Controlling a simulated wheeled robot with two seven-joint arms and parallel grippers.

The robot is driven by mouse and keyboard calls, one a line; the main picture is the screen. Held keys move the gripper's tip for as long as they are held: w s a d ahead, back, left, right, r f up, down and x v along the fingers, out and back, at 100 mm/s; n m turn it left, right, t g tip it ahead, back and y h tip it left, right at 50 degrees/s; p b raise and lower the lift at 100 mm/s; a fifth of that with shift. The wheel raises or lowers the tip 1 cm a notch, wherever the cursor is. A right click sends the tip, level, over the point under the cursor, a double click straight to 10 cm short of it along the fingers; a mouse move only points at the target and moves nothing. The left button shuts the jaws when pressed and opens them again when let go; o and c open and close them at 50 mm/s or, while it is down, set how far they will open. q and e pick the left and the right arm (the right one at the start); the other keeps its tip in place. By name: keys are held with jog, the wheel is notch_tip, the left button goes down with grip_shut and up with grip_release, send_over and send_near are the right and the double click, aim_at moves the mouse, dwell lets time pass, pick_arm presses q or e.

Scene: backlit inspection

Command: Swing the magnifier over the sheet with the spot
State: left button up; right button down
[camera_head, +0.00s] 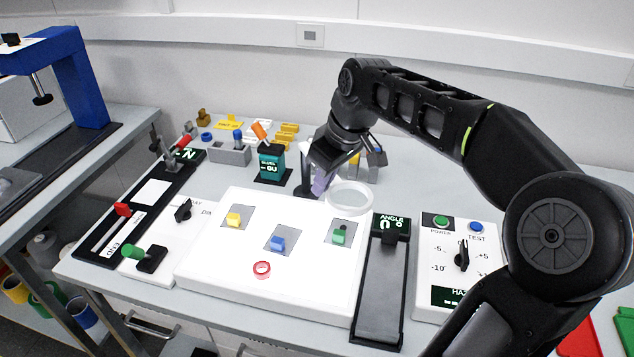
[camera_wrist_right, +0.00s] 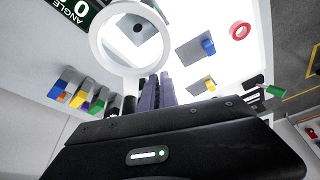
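The magnifier (camera_head: 349,197), a white ring with a clear lens, stands at the back right edge of the white light panel (camera_head: 215,262). It also shows in the wrist view (camera_wrist_right: 97,50). Three grey sheets lie on the panel. The right sheet (camera_head: 351,229) bears a green block and a dark spot (camera_head: 343,228); the wrist view shows a dark spot through the lens. The other sheets bear a yellow block (camera_head: 233,219) and a blue block (camera_head: 278,244). My right gripper (camera_head: 319,188) is left of the ring, its fingers (camera_wrist_right: 158,82) together beside the rim; contact is unclear. My left gripper is out of view.
A red ring (camera_head: 262,269) lies at the panel's front. A dark angle slider (camera_head: 380,300) and a dial box (camera_head: 455,262) stand to the right. A teal glue container (camera_head: 271,163) stands behind the panel. Coloured small parts crowd the back.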

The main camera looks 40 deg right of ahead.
jog(key=shift+a, duration=0.1)
dwell(0.3)
notch_tip(320, 180, up, 10)
jog(key=shift+w+f+p, duration=0.25)
jog(key=shift+p, duration=0.1)
jog(key=shift+a, duration=0.1)
dwell(0.6)
